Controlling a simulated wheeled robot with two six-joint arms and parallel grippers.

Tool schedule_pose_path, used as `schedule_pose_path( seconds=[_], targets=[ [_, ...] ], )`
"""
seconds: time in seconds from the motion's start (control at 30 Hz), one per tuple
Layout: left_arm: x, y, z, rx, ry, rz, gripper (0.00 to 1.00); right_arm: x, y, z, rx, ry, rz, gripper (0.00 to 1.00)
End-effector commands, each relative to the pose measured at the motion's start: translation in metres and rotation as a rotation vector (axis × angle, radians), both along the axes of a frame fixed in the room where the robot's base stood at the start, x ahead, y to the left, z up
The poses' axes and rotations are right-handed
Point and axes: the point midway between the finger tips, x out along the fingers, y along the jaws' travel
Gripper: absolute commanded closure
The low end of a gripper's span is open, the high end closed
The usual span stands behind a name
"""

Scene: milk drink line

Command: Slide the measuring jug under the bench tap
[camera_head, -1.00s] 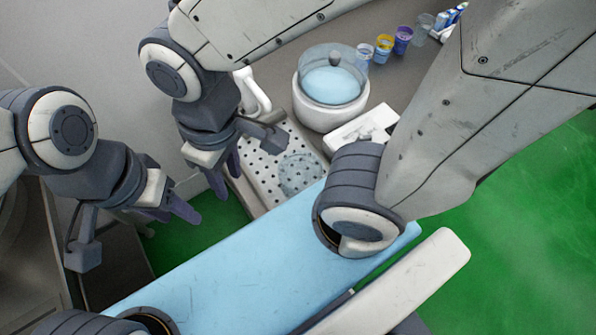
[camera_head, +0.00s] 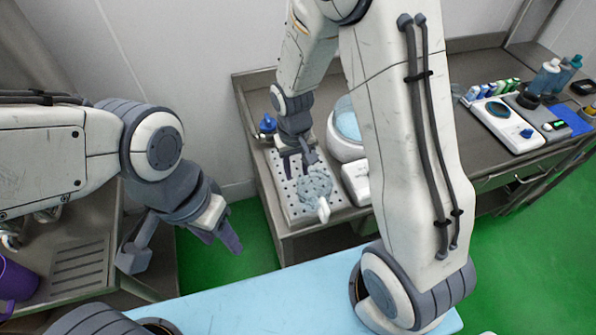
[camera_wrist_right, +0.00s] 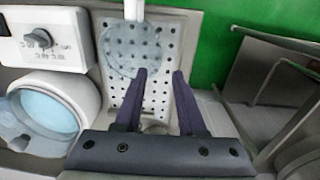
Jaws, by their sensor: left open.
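The clear measuring jug (camera_head: 314,184) stands on the perforated tray (camera_head: 283,197) at the left end of the bench, its pale handle facing the front. In the right wrist view the jug (camera_wrist_right: 125,52) lies just beyond my fingertips, its handle pointing away from them. My right gripper (camera_head: 294,163) is over the tray, behind the jug; its fingers (camera_wrist_right: 159,73) are apart with nothing between them. A blue-topped fitting (camera_head: 267,124), possibly the bench tap, is behind the tray; its spout is hidden. My left gripper (camera_head: 222,240) is open and empty, left of the bench.
A round vessel with pale blue contents (camera_head: 347,127) and a white device (camera_head: 357,180) stand right of the tray. A scale (camera_head: 503,125) and bottles are farther right. A purple bucket (camera_head: 15,277) is at left. Green floor lies between the bench and the blue surface (camera_head: 260,303).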

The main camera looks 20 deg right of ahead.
Motion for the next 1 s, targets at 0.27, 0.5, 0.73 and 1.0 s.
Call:
schedule_pose_path(
  seconds=[0.27,0.5,0.73,1.0],
  targets=[
    [0.000,0.000,0.000,0.000,0.000,0.000,0.50,-0.001,0.000,-0.002,0.000,0.001,0.002,0.61],
    [0.000,0.000,0.006,0.000,0.000,0.000,0.50,-0.002,0.001,-0.031,-0.001,0.007,0.006,0.61],
    [0.000,0.000,0.012,0.000,0.000,-0.001,0.50,-0.001,0.000,-0.073,-0.001,0.006,0.006,0.61],
    [0.000,0.000,0.012,0.000,0.000,-0.001,0.50,0.000,-0.001,-0.101,0.000,0.001,0.006,0.61]
  ],
)
